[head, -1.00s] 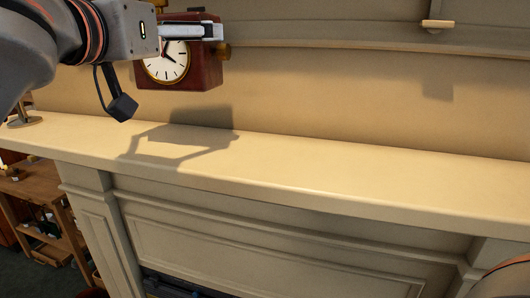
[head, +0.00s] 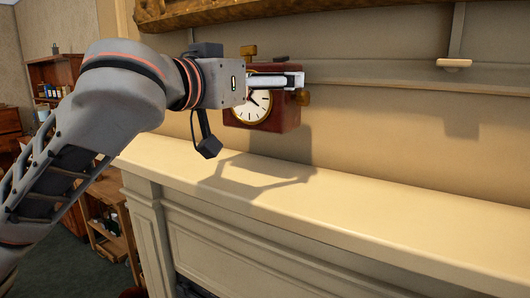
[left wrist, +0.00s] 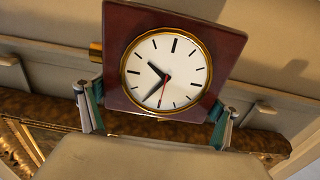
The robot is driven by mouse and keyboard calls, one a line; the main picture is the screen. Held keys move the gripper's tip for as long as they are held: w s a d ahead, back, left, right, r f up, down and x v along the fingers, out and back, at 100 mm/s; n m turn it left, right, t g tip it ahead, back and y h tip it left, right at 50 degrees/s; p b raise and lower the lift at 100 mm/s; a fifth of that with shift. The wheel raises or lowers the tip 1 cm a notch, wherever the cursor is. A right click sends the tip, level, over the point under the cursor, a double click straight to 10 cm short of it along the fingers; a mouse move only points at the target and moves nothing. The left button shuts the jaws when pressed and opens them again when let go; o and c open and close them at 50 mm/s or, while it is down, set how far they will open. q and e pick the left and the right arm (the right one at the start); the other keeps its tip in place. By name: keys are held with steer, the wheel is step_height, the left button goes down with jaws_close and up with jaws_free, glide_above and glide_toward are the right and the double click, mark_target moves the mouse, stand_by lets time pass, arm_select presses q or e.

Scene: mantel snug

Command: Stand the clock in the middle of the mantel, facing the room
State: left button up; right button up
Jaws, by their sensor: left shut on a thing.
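The clock (head: 287,115) is a dark red box with a round white face, a gold rim and brass knobs. My left gripper (head: 275,83) is shut on it and holds it in the air above the left part of the mantel (head: 345,203). The clock looks upright, its face turned toward the room and partly hidden by the gripper. In the left wrist view the clock (left wrist: 120,55) fills the middle, with a finger of my left gripper (left wrist: 156,117) at each side. My right gripper is out of view.
The mantel top is clear to the right, marked only by the gripper's shadow. The wall (head: 400,115) rises close behind. A carved gold frame (head: 205,12) hangs above, and a small wooden peg-like piece (head: 455,63) sits on the wall. Wooden shelves (head: 55,75) stand at the left.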

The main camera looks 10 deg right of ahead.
mark_target(260, 125)
arm_select(q)
step_height(260, 125, down, 4)
steer(key=shift+w+a+f, duration=0.1)
steer(key=shift+a, duration=0.05)
steer(key=shift+f, duration=2)
steer(key=o, duration=1.3)
steer(key=shift+f, duration=0.15)
steer(key=b+v, duration=0.1)
steer(key=v, duration=1.1)
